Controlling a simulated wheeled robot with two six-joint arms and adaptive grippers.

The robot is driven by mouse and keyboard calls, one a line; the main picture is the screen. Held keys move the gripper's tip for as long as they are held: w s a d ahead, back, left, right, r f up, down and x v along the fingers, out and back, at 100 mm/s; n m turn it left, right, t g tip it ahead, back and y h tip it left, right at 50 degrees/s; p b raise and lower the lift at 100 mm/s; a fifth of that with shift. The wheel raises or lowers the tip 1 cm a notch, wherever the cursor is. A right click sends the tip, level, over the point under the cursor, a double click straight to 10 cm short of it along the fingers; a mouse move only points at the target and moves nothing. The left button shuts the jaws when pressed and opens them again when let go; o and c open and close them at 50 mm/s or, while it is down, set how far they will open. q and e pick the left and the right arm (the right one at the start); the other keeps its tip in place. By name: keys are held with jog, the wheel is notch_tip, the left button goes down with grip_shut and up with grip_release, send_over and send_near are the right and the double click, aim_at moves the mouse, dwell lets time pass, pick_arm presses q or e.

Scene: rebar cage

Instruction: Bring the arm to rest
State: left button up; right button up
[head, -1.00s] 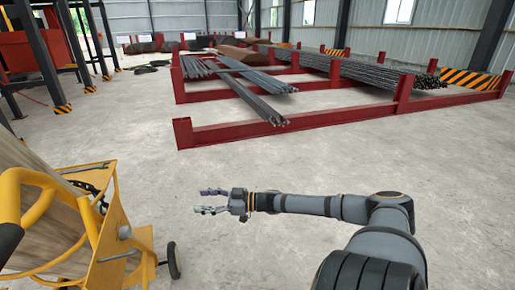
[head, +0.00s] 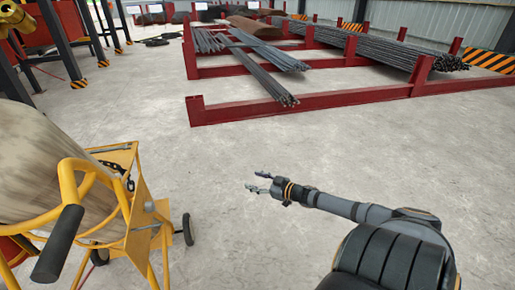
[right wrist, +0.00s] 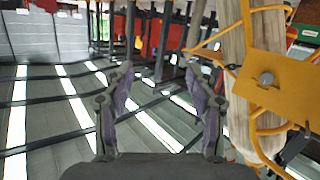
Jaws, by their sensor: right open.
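My right gripper (head: 261,181) is open and empty, held out over the bare concrete floor in the head view. Its arm comes in from the lower right and points left. In the right wrist view the two fingers of the right gripper (right wrist: 161,85) stand apart with nothing between them. My left gripper is not in view.
A yellow wheeled frame (head: 142,212) holding a wooden-looking cylinder (head: 35,160) stands at the lower left; it also shows at right in the wrist view. Red racks (head: 240,112) with rebar bundles (head: 262,75) lie at the back. The floor (head: 290,150) between is clear.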

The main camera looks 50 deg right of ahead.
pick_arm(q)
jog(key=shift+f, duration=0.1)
pick_arm(e)
jog(key=shift+f, duration=0.1)
